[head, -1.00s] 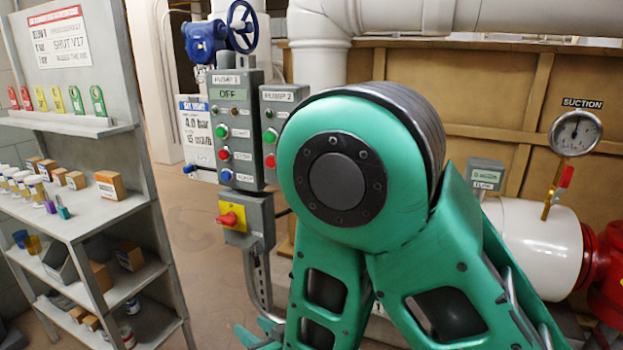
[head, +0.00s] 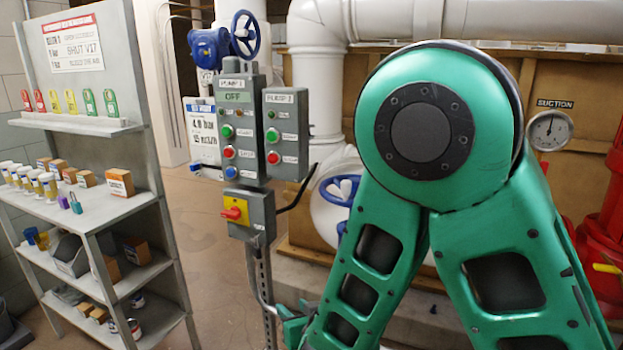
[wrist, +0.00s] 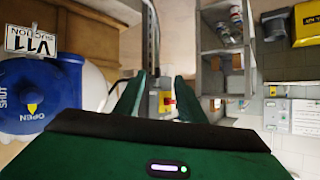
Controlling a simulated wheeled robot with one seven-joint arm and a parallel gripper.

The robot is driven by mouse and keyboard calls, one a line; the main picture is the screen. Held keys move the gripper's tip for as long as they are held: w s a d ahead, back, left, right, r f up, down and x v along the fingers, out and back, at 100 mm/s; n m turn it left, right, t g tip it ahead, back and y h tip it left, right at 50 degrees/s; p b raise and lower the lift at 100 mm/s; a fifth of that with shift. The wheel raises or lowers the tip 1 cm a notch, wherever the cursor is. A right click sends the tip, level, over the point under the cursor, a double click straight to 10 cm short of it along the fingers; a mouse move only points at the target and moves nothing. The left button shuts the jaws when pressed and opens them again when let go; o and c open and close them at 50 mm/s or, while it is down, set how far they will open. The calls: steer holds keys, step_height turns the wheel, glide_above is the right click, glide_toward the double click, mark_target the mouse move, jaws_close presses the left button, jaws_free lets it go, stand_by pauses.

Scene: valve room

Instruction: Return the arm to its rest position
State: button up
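My green arm (head: 440,200) stands folded in the right half of the head view, its big round joint high and its links running down. My gripper (wrist: 158,95) shows in the wrist view with its two green fingers apart and nothing between them. In the head view only a green part of its end shows low in the middle, below the pump panel, and its fingers cannot be made out well. The wrist picture is upside down.
The pump panel (head: 239,130) and its yellow-red switch (head: 234,210) stand left of my arm. A shelf rack (head: 90,225) is at the left. A blue valve with a V11 tag (wrist: 35,95) is close beside my gripper in the wrist view. Floor (head: 205,235) between rack and panel is clear.

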steer(key=w+d+r+m+h, duration=0.2)
steer(key=d+h, duration=0.1)
steer(key=d, duration=0.6)
steer(key=w+d+r+m+h, duration=0.1)
steer(key=w+d+m+h, duration=0.15)
steer(key=d, duration=0.65)
steer(key=s+d+r+m+g+h, duration=0.2)
steer(key=s+d+g+h, duration=0.15)
steer(key=d, duration=1.15)
steer(key=s+d+r+m+g, duration=0.3)
steer(key=s+d+g, duration=0.2)
steer(key=s+d, duration=0.75)
steer(key=s+r+g+y, duration=0.1)
steer(key=s+r, duration=0.1)
steer(key=s, duration=0.6)
steer(key=s+r+g+y, duration=0.1)
steer(key=s+r+y, duration=0.1)
steer(key=s, duration=0.6)
steer(key=shift+s+a+g, duration=0.15)
steer(key=shift+a+g, duration=0.2)
steer(key=shift+a, duration=0.05)
steer(key=shift+m, duration=0.25)
steer(key=shift+w+f, duration=0.25)
steer(key=shift+w, duration=0.35)
